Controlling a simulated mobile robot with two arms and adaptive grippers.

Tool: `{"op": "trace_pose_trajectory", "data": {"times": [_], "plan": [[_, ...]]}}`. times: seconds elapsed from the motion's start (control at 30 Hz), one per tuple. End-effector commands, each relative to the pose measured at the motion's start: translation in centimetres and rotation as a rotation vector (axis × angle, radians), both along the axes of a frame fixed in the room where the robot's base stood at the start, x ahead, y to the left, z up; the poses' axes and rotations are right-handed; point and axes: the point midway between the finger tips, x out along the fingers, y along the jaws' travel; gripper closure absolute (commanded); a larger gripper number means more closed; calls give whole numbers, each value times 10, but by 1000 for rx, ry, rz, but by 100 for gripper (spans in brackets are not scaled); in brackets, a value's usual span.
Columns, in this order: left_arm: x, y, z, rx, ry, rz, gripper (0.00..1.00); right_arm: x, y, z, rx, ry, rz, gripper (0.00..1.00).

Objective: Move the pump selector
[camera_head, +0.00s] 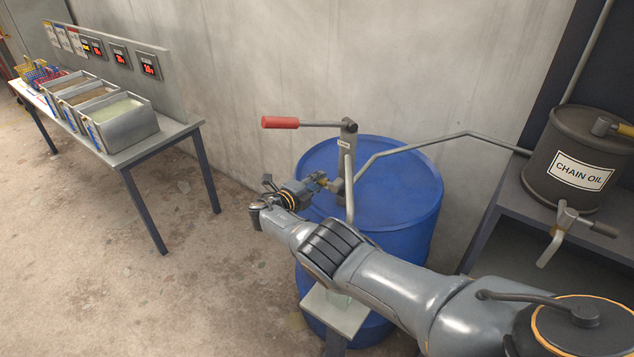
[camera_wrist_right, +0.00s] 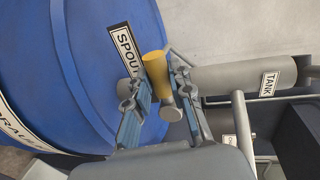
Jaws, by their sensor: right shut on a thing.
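A pump with a red handle (camera_head: 281,122) and a grey upright body (camera_head: 347,160) stands on the blue drum (camera_head: 405,190). Its selector is a small yellow lever; in the right wrist view the yellow lever (camera_wrist_right: 154,64) lies between the fingers. My right gripper (camera_head: 319,182) reaches the pump body from the left, and in the wrist view the right gripper (camera_wrist_right: 155,88) is shut on the lever. A SPOUT label (camera_wrist_right: 125,52) is beside the lever and a TANK label (camera_wrist_right: 269,84) is on the pipe to the right. My left gripper is not in view.
A dark drum marked CHAIN OIL (camera_head: 582,165) stands on a shelf (camera_head: 500,205) at right, joined by a grey pipe (camera_head: 440,142). A bench (camera_head: 180,130) with several trays is at back left. The floor (camera_head: 190,270) at left is clear.

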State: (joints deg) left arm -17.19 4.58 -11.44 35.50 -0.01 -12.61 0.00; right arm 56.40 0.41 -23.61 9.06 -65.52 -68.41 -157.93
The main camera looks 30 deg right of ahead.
Motion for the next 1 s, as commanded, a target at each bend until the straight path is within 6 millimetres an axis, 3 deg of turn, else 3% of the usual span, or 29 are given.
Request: {"op": "trace_pose_trajectory", "data": {"times": [0.03, 0.07, 0.17, 0.57, 1.0], "plan": [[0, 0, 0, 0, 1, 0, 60, -1, -1, -1, -3, 5, -1, 100], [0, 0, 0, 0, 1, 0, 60, -1, -1, -1, -3, 5, -1, 74], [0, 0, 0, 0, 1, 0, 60, -1, -1, -1, -2, 3, 0, 55], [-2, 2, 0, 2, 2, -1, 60, 0, 2, 0, -1, 0, 1, 55], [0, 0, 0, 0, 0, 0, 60, -12, 27, 4, 0, 0, 2, 55]]}}
